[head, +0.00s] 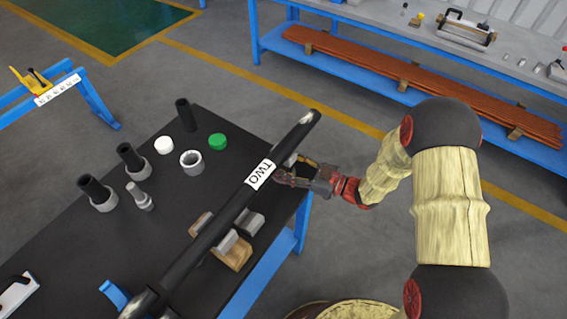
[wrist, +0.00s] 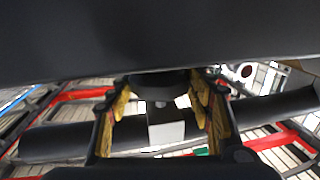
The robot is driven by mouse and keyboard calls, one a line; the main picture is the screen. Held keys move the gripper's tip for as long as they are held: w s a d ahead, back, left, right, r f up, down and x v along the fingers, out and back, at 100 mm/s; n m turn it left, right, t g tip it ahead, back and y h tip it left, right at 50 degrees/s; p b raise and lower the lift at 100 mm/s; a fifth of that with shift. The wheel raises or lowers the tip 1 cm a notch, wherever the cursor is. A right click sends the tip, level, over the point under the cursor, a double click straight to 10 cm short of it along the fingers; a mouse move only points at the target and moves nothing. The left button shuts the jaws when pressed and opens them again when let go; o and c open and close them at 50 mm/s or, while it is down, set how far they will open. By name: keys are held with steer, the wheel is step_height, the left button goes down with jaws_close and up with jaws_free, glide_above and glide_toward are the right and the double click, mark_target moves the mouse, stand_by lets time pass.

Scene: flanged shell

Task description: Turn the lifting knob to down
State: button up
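I cannot make out a lifting knob in either view. My gripper (head: 288,172) is at the right side of the long black bar (head: 220,225), close to its white label reading TWO (head: 261,174). In the wrist view my gripper (wrist: 160,118) has its two yellowish fingers spread apart. The black bar (wrist: 55,142) runs across behind them, with a pale patch (wrist: 167,132) showing between the fingers. I cannot tell whether the fingers touch the bar. A large dark shape covers the top of the wrist view.
The black table (head: 100,245) holds wooden blocks (head: 232,252), several dark and grey cylinders, a white cap (head: 164,145) and a green cap (head: 217,141). A blue workbench (head: 380,60) stands behind. A blue stand with a yellow part (head: 32,80) is at left. Grey floor lies between.

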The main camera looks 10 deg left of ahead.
steer(key=c, duration=0.6)
steer(key=shift+n+g, duration=0.4)
steer(key=shift+g, duration=0.2)
steer(key=o, duration=1.1)
steer(key=shift+o, duration=0.2)
steer(key=shift+d, duration=0.1)
steer(key=s+d, duration=0.2)
steer(key=d, duration=0.9)
steer(key=shift+d, duration=0.35)
